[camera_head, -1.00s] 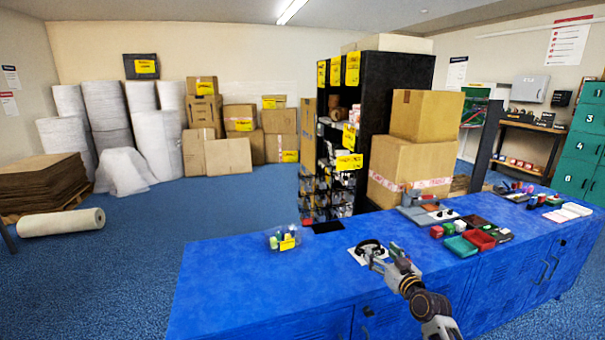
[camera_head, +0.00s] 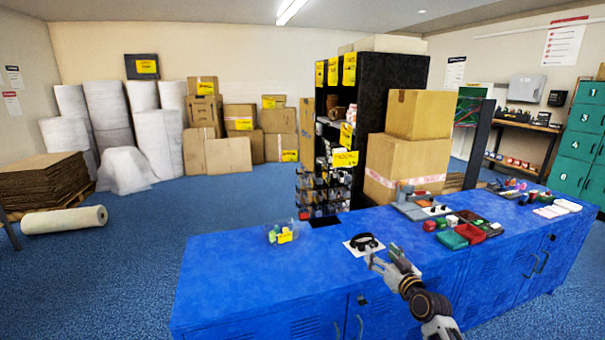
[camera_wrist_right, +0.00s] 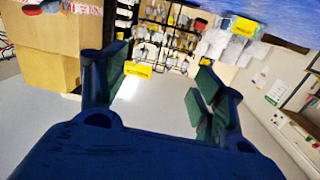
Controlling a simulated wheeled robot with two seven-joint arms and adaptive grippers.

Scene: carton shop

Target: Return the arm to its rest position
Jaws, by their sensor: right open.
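My right arm reaches in from the bottom of the head view. Its gripper (camera_head: 388,258) is open and empty above the front part of the blue counter (camera_head: 240,290). In the right wrist view the two fingers (camera_wrist_right: 158,95) stand wide apart with nothing between them. A black ring-shaped item (camera_head: 364,242) lies on a white square sheet on the counter, just beyond the gripper and apart from it. My left gripper is not in view.
A clear bin with a yellow label (camera_head: 283,233) stands left on the counter. Green and red trays (camera_head: 453,240) lie to the right. Stacked cartons (camera_head: 408,160) and a black shelf (camera_head: 380,110) stand behind. The counter's left part is clear.

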